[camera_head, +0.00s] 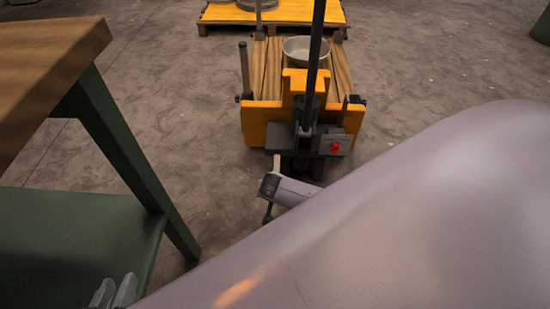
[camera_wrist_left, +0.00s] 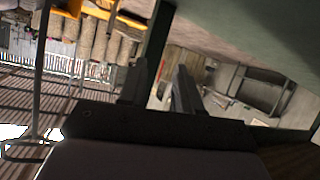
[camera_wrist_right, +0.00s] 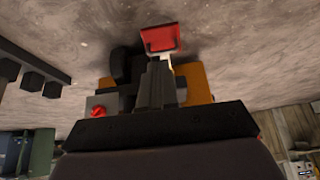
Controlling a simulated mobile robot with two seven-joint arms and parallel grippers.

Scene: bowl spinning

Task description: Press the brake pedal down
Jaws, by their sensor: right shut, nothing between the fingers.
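The red brake pedal (camera_wrist_right: 161,39) is at the top of the right wrist view, on a cream stem at the cart's lower front. My right gripper (camera_wrist_right: 157,62) is shut and empty, with its fingertips close to the pedal's edge in that picture. I cannot tell whether they touch. In the head view the dark right gripper (camera_head: 267,212) is small, beside the cart's front, and no red pedal surface shows there. My left gripper (camera_head: 115,292) is at the lower left by the green shelf, and its fingers stand apart and empty in the left wrist view (camera_wrist_left: 158,82).
The orange cart (camera_head: 262,118) has a wooden bed with a metal bowl (camera_head: 306,50), a dark mast and a red button (camera_head: 335,147). A wood-topped table (camera_head: 50,55) with green legs stands at left. My right arm covers the lower right. Concrete floor is open around the cart.

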